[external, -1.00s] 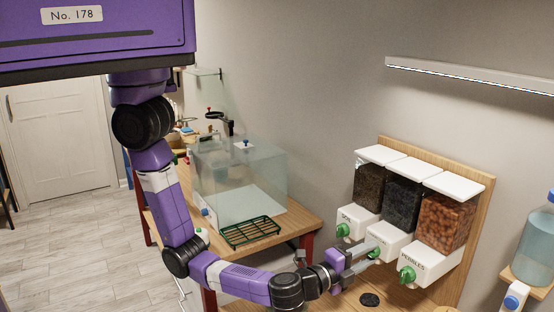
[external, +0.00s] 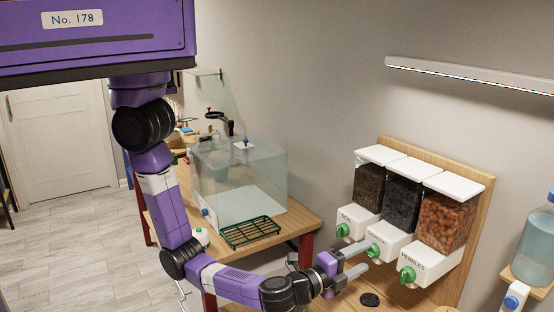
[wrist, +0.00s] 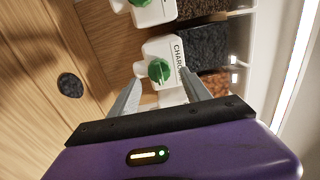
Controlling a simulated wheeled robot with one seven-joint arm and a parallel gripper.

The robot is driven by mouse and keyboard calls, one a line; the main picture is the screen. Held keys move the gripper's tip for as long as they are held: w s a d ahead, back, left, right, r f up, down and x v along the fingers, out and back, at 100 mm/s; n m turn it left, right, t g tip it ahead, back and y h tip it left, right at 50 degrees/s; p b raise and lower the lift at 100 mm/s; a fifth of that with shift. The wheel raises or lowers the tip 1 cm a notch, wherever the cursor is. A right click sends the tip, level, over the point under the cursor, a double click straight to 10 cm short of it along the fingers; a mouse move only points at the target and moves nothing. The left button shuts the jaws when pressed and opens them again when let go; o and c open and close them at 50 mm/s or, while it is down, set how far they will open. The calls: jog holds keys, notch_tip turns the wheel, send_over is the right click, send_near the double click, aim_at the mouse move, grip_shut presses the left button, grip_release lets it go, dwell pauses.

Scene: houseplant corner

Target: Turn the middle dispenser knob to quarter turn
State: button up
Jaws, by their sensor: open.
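The middle dispenser (external: 390,244) has a white front, dark charcoal in its clear bin, and a green knob (external: 374,250). In the wrist view its label begins "CHARCO" and its green knob (wrist: 160,70) shows between the fingertips, just beyond them. My gripper (external: 366,252) is open, with its two grey fingers pointing at this knob. In the wrist view my gripper (wrist: 161,78) has one finger on each side of the knob; I cannot tell if either touches. The knob's exact angle is unclear.
The soil dispenser's knob (external: 343,230) is on the left and the pebbles dispenser's knob (external: 408,275) on the right, both close by. A dark round disc (external: 370,299) lies on the wood below. A glass tank (external: 240,180) and a green rack (external: 250,232) stand left.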

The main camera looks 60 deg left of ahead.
jog(key=shift+s+b, duration=0.5)
jog(key=shift+s, duration=2.3)
jog(key=s+d+f+m+g+h, duration=0.1)
jog(key=s+d+f+g+h, duration=0.15)
jog(key=d+h, duration=0.4)
jog(key=s+a+f+n+h, duration=0.1)
jog(key=a+n, duration=0.1)
jog(key=a, duration=0.4)
jog(key=s+a+f+n+g+h, duration=0.1)
jog(key=a+n, duration=0.2)
jog(key=a, duration=0.3)
jog(key=s+a+f+n+h, duration=0.1)
jog(key=a+n, duration=0.2)
jog(key=a, duration=0.3)
jog(key=shift+a+f+g, duration=0.15)
jog(key=shift+a+g, duration=0.1)
jog(key=shift+a, duration=0.15)
jog(key=s+a+r+n+y, duration=0.1)
jog(key=s+a+n+y, duration=0.3)
jog(key=a, duration=0.8)
jog(key=s+a+r+n+y, duration=0.1)
jog(key=s+a+n+y, duration=0.4)
jog(key=a, duration=0.8)
jog(key=s+n, duration=0.2)
jog(key=s, duration=0.1)
jog(key=shift+s+t, duration=0.2)
jog(key=shift+t, duration=0.2)
